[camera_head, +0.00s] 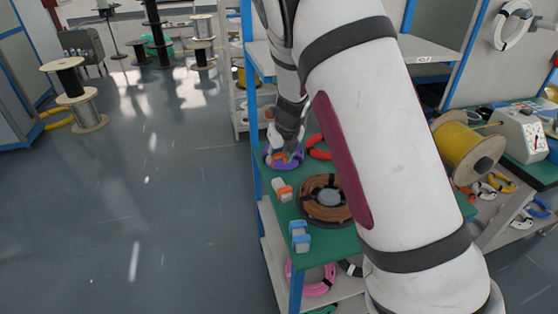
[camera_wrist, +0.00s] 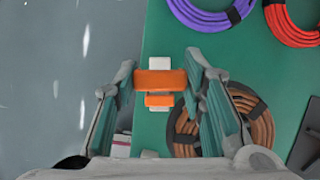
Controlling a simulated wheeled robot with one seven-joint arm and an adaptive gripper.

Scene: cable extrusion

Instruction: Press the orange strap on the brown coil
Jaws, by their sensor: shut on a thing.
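An orange strap (camera_wrist: 160,80) spans the gap between the fingertips of my gripper (camera_wrist: 160,74) in the wrist view; my gripper is shut on it. In the head view my gripper (camera_head: 288,152) is over the far end of the green table, with an orange piece (camera_head: 279,159) at its tips against the purple coil behind. The brown coil (camera_head: 312,210) lies flat on the table, nearer than my gripper. In the wrist view the brown coil (camera_wrist: 255,125) is partly hidden behind my right finger. A white block with orange (camera_head: 282,190) stands left of the coil.
A purple coil (camera_wrist: 190,12) and a red coil (camera_wrist: 285,25) lie on the green table (camera_wrist: 245,60). A white and blue block (camera_head: 300,236) stands near its left edge. A yellow spool (camera_head: 462,145) is at the right. Open floor lies left of the table.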

